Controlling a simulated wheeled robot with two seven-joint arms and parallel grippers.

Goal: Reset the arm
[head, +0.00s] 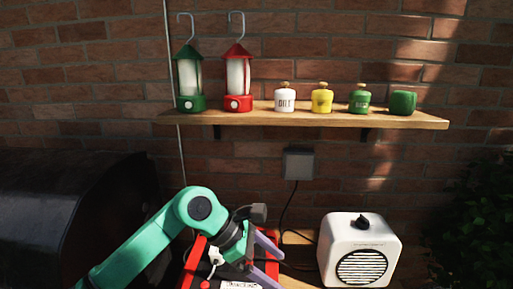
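My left arm comes in from the lower left and bends over the table. My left gripper (279,269) is at the bottom centre, with its two grey-purple fingers spread apart and nothing visible between them. It is above or in front of a red frame-like object (193,262), which the arm partly hides. My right arm and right gripper are not in view.
A white heater-like box (338,262) stands right of the gripper. A wooden shelf (300,114) holds a green lantern (188,82), a red lantern (238,80) and several small jars. A black rounded object (70,205) is at left. A socket box (298,163) has a hanging cable.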

